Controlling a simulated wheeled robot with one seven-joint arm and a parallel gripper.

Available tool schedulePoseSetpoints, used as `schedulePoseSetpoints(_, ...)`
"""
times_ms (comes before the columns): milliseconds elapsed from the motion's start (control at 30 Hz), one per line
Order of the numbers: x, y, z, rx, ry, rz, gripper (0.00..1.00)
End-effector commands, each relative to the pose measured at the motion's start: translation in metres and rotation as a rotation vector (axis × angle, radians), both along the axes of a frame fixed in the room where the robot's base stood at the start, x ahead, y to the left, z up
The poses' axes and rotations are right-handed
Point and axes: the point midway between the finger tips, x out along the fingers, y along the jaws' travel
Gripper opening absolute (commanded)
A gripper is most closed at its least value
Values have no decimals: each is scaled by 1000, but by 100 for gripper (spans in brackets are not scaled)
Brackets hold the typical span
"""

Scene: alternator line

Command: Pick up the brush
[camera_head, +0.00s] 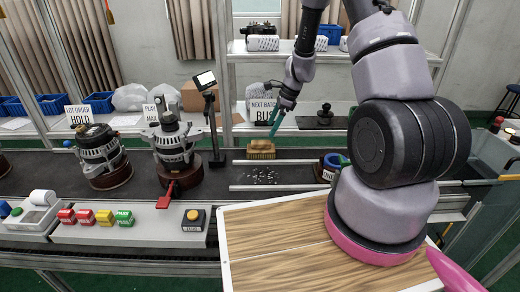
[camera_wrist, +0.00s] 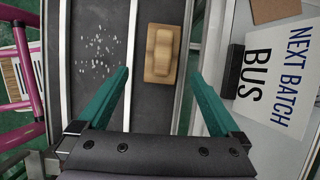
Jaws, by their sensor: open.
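The brush (camera_head: 261,150) has a tan wooden body and lies on the dark conveyor belt near its far edge. In the wrist view the brush (camera_wrist: 161,53) lies ahead of my gripper, between the lines of the two fingers and nearer the middle. My gripper (camera_wrist: 158,85) has green fingers spread wide, with nothing between them. In the head view my gripper (camera_head: 275,122) points down just above and behind the brush; whether it touches the brush is hard to tell there.
White scraps (camera_head: 262,175) lie on the belt beside the brush, between metal rails. A NEXT BATCH BUS sign (camera_wrist: 278,75) stands close on the right in the wrist view. Alternators (camera_head: 174,145) and a small screen on a post (camera_head: 213,120) stand to the left.

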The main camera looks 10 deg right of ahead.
Motion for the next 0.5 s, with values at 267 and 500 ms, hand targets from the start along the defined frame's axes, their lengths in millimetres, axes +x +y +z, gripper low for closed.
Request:
schedulePoseSetpoints(267, 2, 12, -38, 3, 13, -15, 100)
schedulePoseSetpoints(500, 5, 21, -59, 2, 12, -13, 100)
